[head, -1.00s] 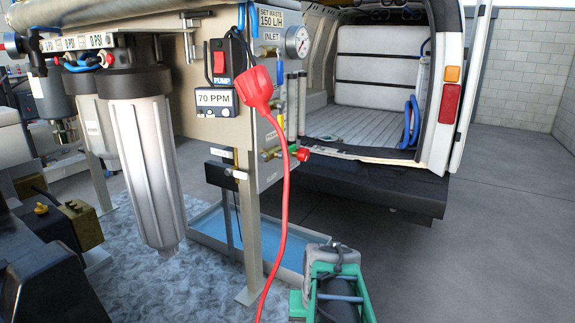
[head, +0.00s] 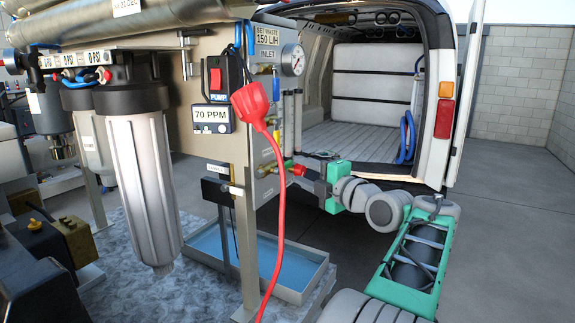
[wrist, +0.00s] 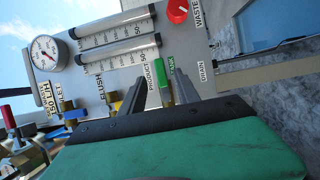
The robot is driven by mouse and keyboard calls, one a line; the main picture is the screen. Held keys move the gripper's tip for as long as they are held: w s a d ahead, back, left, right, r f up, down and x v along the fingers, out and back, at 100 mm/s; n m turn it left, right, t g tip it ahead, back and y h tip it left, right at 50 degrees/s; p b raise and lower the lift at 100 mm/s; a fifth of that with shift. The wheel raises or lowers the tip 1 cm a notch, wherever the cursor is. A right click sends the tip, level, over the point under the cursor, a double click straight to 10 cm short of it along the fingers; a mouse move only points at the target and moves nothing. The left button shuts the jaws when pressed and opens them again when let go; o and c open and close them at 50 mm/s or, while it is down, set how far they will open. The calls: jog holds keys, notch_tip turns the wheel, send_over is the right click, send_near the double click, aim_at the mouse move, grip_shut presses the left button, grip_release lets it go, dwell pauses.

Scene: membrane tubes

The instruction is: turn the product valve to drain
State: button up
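The product valve has a green handle (wrist: 164,80) over a brass body in the wrist view. The handle lies beside the TANK label (wrist: 172,67), with the PRODUCT label (wrist: 154,76) to its left and the DRAIN label (wrist: 202,72) farther right. My gripper (wrist: 161,84) is open, with one finger on each side of the valve and gaps showing between. Whether the fingers touch it cannot be told. In the head view my gripper (head: 314,172) is at the panel's right side, close to the red knob (head: 298,170). The green handle is hidden there.
The wrist view shows the red waste knob (wrist: 177,11), two flow tubes (wrist: 118,54), a gauge (wrist: 45,52) and a blue valve handle (wrist: 76,114) on the panel. A red plug and cable (head: 251,104) hang before the panel in the head view. A blue tray (head: 289,292) lies below.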

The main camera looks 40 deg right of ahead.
aim_at(289, 166)
jog(key=w+p, duration=0.1)
jog(key=w, duration=0.5)
jog(key=shift+w+d+p, duration=0.15)
jog(key=shift+w+p, duration=0.05)
jog(key=shift+p, duration=0.2)
jog(key=shift+c, duration=0.4)
grip_shut()
dwell(0.5)
